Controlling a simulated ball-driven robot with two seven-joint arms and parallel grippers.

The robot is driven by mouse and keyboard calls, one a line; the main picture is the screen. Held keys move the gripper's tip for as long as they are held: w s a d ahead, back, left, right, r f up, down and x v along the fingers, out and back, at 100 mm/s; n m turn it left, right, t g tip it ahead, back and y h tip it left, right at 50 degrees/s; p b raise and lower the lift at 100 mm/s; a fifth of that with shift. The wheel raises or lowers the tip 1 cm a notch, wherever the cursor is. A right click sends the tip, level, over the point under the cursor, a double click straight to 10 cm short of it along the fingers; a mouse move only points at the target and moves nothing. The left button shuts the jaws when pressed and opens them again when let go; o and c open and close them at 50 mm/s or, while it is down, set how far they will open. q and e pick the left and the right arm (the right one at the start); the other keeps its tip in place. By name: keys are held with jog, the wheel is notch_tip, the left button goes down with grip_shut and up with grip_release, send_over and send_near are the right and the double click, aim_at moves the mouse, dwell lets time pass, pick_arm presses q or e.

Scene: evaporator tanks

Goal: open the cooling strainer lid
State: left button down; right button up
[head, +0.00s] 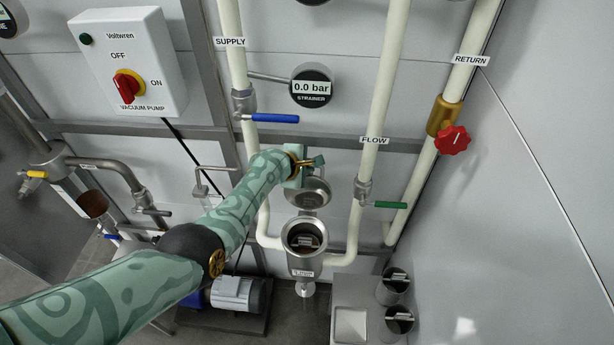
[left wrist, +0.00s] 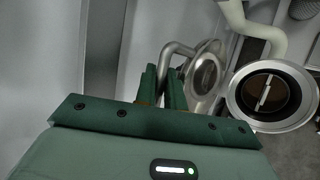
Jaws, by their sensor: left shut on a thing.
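The cooling strainer (head: 301,263) is a steel pot with its round mouth uncovered and a basket with a bar handle visible inside. Its rim also shows at the right of the left wrist view (left wrist: 301,121). The strainer lid (head: 314,194) is a steel disc standing raised behind the mouth, swung up clear of it. My left gripper (left wrist: 163,88) is shut on the lid's bent rod handle (left wrist: 174,50), beside the lid (left wrist: 206,76). In the head view my left gripper (head: 306,168) is just above the lid, its fingertips partly hidden. My right gripper is not in view.
A supply pipe with a blue-handled valve (head: 270,118) and a flow pipe with a green-handled valve (head: 385,204) flank the strainer. The strainer gauge (head: 311,88) reads 0.0 bar. A red return knob (head: 453,140) is at right. Two steel cups (head: 392,290) stand below right.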

pick_arm(q)
jog(key=shift+w+f+b, duration=0.1)
jog(key=shift+w+b, duration=0.2)
jog(key=shift+w, duration=0.55)
jog(key=c, duration=1.5)
grip_release()
jog(key=shift+s, duration=0.1)
jog(key=shift+f, duration=0.1)
